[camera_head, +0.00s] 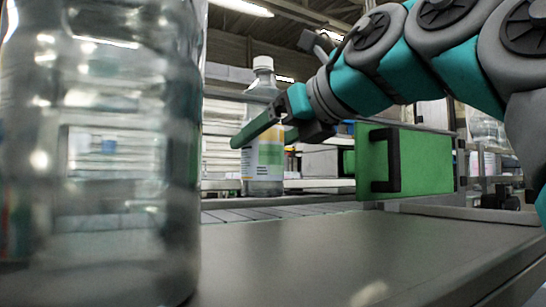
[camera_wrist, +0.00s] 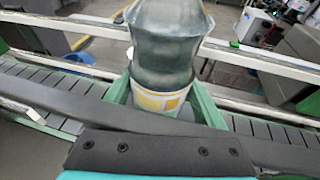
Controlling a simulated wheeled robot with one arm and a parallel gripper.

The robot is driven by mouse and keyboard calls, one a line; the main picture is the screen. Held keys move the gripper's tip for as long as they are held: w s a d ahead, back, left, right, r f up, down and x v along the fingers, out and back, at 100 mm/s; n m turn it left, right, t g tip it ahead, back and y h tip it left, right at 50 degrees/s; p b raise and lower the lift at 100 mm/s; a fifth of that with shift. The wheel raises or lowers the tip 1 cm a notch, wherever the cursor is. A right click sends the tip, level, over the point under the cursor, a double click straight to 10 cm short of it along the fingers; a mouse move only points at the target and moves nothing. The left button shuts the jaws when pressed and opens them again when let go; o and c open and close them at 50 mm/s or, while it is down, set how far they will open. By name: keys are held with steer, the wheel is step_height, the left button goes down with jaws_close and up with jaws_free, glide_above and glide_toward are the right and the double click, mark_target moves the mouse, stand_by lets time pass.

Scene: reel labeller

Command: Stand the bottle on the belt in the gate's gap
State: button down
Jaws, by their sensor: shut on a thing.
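The bottle (camera_head: 264,165) is clear with a white cap and a white, green and yellow label. It stands upright, and its body also shows in the wrist view (camera_wrist: 167,50). My gripper (camera_head: 258,130) is shut on it, with green fingers (camera_wrist: 163,88) on either side of the body. The slatted grey belt (camera_head: 290,210) runs below and beyond it; the wrist view shows slats on both sides of the bottle. The bottle's base is near belt height, but I cannot tell whether it touches. I cannot make out the gate's gap for certain.
A green panel with a black handle (camera_head: 425,160) stands right of the bottle. A large clear container (camera_head: 100,160) fills the near left and blocks the view there. A bare grey surface (camera_head: 330,255) lies in front of the belt. Pale rails (camera_wrist: 260,60) run behind the bottle.

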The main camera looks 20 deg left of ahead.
steer(key=shift+f, duration=1)
steer(key=shift+f+b, duration=0.1)
steer(key=shift+b, duration=0.2)
jaws_free()
steer(key=shift+r, duration=0.2)
steer(key=v, duration=1.2)
steer(key=shift+f, duration=0.1)
